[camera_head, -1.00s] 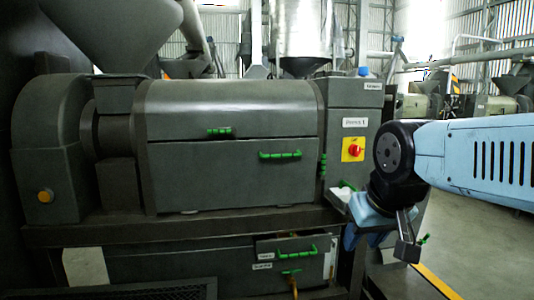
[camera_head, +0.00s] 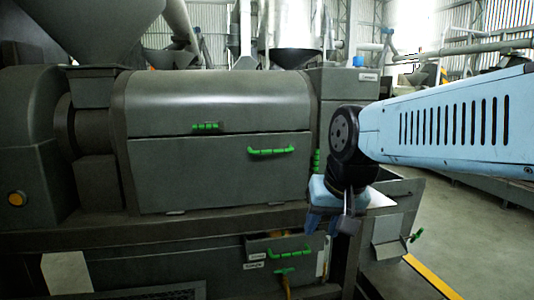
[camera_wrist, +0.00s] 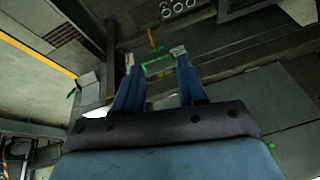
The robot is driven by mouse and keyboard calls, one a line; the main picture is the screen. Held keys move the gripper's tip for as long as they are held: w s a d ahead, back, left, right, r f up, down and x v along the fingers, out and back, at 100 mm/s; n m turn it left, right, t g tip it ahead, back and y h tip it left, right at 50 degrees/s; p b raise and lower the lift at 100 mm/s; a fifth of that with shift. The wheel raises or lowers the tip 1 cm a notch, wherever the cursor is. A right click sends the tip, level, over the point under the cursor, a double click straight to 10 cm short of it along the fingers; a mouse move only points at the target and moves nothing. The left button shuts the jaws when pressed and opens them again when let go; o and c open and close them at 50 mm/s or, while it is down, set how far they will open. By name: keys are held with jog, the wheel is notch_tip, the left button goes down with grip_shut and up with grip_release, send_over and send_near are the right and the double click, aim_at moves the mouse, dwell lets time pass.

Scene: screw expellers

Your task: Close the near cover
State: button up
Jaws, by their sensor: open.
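The press casing in the head view has a curved grey upper cover (camera_head: 220,95) with a small green handle (camera_head: 205,127). Below it is a flat grey front cover (camera_head: 215,175) with a longer green handle (camera_head: 271,151). Both look flush with the casing; I cannot tell which is the near cover. My gripper (camera_head: 322,228) hangs downward to the right of the front cover, apart from its handle. In the wrist view my gripper (camera_wrist: 154,57) is open, with nothing held. A green handle (camera_wrist: 158,60) shows beyond and between its fingertips.
A small drawer (camera_head: 252,246) with a green handle (camera_head: 289,252) sits below the front cover. A grey box-like bin (camera_head: 395,235) stands right of the press, behind my gripper. Open floor and a yellow line (camera_head: 432,277) lie further right.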

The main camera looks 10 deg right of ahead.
jog(key=w+a+f+m+g+y, duration=0.25)
jog(key=w+a+m+y, duration=0.2)
jog(key=w+m, duration=0.5)
jog(key=m+t+y, duration=1)
jog(key=m+t, duration=0.2)
jog(key=m, duration=1.9)
send_near(273, 152)
jog(key=shift+h, duration=0.25)
jog(key=x, duration=1)
jog(key=shift+w, duration=0.3)
jog(key=shift+c, duration=0.5)
jog(key=shift+d, duration=0.1)
grip_shut()
